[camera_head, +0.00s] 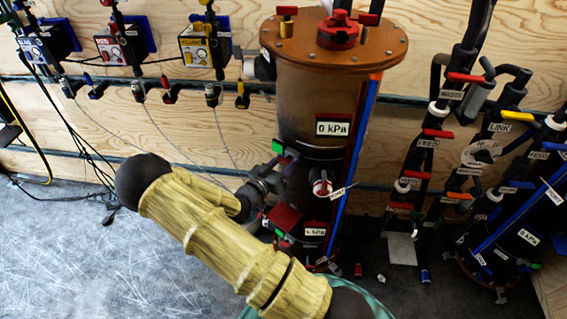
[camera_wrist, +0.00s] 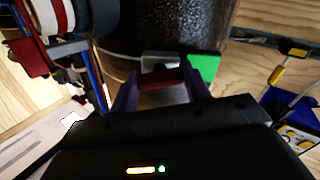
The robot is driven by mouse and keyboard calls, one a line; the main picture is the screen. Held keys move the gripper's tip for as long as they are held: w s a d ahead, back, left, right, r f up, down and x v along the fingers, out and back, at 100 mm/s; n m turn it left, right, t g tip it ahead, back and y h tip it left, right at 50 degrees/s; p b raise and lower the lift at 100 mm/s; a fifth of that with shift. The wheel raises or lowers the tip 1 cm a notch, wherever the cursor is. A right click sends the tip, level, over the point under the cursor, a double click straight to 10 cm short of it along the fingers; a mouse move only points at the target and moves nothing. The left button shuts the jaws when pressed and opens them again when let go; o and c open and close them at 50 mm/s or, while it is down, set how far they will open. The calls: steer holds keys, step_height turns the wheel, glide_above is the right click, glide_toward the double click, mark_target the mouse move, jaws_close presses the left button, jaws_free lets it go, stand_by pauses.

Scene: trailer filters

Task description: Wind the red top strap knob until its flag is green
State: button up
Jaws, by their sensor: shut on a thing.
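The brown-topped tank (camera_head: 318,90) stands upright against the wooden wall, with a dark lower part. In the wrist view a red knob (camera_wrist: 162,79) sits between my fingertips, in front of a silver bracket (camera_wrist: 160,61) on the dark tank side. My gripper (camera_wrist: 161,88) is shut on this red knob. A bright green flag (camera_wrist: 205,66) shows beside the bracket; it also shows in the head view (camera_head: 278,147) at the tank's left side. In the head view my gripper (camera_head: 273,172) reaches the tank's left side, and the knob is hidden there.
A red cap (camera_head: 338,32) sits on the tank lid. A blue strip (camera_head: 357,150) runs down the tank's right side. Labelled pipes with red handles (camera_head: 437,133) stand to the right. Gauge boxes (camera_head: 125,45) hang at the left. The floor (camera_head: 75,250) at lower left is mostly clear.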

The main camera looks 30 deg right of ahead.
steer(key=o, duration=1)
steer(key=shift+c, duration=0.2)
steer(key=shift+a, duration=0.1)
steer(key=b+v, duration=0.1)
steer(key=v, duration=1.6)
steer(key=shift+s+a, duration=0.1)
steer(key=shift+a, duration=0.05)
